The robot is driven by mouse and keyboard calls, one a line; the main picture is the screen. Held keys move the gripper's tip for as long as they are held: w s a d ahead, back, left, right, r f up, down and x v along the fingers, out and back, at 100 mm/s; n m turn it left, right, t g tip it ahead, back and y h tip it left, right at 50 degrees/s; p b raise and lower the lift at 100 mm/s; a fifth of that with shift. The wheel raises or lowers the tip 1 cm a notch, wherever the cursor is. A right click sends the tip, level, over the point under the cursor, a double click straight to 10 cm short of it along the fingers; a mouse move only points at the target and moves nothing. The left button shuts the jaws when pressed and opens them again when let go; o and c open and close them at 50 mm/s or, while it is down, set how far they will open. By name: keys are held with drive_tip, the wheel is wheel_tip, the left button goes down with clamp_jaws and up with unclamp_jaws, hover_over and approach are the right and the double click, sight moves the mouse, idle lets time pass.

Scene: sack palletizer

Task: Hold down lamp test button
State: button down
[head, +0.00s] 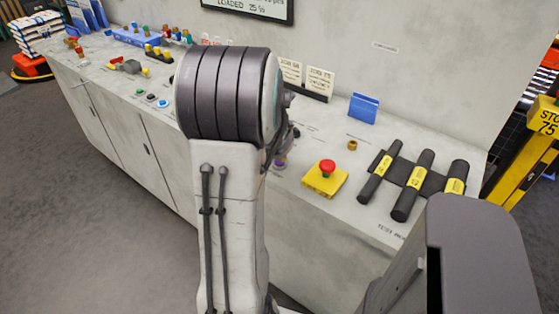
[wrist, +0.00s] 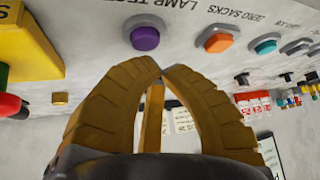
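The purple lamp test button (wrist: 145,38) sits on the pale panel under printed "LAMP TEST" lettering, in the wrist view. A small purple piece beside my arm in the head view (head: 281,163) appears to be the same button. My arm hides most of the gripper in the head view.
An orange button (wrist: 218,39) and a teal button (wrist: 264,44) sit right of the purple one in the wrist view. A yellow box with a red mushroom button (head: 327,168) stands nearby, with a small brass knob (head: 352,146) and black-handled tools (head: 413,186) beyond.

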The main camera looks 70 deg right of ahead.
drive_tip(key=shift+f+b, duration=0.9)
drive_tip(key=shift+b, duration=0.2)
idle(2.1)
drive_tip(key=shift+r, duration=0.15)
idle(0.7)
drive_tip(key=shift+r+p, duration=0.55)
drive_tip(key=shift+r, duration=0.25)
drive_tip(key=shift+r, duration=0.1)
drive_tip(key=shift+r+p, duration=1.75)
drive_tip(key=shift+r, duration=0.7)
drive_tip(key=shift+f, duration=0.1)
